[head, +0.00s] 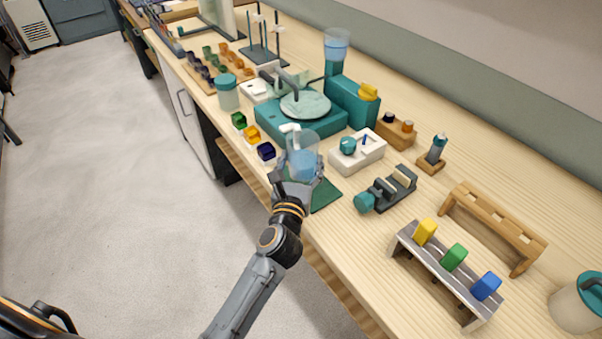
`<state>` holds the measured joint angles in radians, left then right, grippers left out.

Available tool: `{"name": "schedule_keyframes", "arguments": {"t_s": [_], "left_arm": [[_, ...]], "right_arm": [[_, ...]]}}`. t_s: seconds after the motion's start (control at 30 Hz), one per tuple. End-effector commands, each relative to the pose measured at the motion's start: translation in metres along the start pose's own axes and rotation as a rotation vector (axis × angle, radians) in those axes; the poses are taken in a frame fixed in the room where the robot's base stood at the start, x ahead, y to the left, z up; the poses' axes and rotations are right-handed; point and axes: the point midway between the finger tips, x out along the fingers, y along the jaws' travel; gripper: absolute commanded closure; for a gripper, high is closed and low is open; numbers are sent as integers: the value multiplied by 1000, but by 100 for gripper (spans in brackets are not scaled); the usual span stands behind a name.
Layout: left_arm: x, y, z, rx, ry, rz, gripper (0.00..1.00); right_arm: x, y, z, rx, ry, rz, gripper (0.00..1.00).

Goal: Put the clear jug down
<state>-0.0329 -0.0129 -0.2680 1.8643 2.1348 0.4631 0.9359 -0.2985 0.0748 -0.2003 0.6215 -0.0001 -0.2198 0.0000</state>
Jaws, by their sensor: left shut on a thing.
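The clear jug (303,146) shows near the middle of the head view, upright or nearly so, with pale blue liquid in its lower part. My left gripper (299,178) is shut on the jug from the near side, and its fingers hide part of the jug's lower body. A dark green mat (326,194) lies on the bench just below and to the right of the gripper. The jug and gripper cover part of the mat. I cannot tell whether the jug's base touches anything. My right gripper is not in view.
A teal machine (270,122) with a round plate stands behind the jug. Green, orange and dark blue small blocks (252,133) sit to the left. A white box (357,151) and a dark roller stand (389,188) are to the right. The bench's front edge (262,183) is close.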

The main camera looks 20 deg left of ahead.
Motion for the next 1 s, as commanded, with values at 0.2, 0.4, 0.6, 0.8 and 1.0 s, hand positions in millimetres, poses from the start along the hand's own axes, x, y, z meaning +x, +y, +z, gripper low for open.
{"name": "schedule_keyframes", "arguments": {"t_s": [0.2, 0.4, 0.6, 0.8, 1.0], "left_arm": [[4, 0, -32, -2, 2, 0, 74], [5, 0, -35, -1, -1, 0, 74], [4, 0, -37, 0, -1, 0, 74], [4, 1, -39, 0, 1, 1, 12], [4, 0, -39, 0, 1, 1, 12]], "right_arm": [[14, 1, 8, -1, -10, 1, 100], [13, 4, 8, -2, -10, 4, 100], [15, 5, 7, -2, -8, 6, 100], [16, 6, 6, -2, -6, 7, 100], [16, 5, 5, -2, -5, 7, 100]]}}
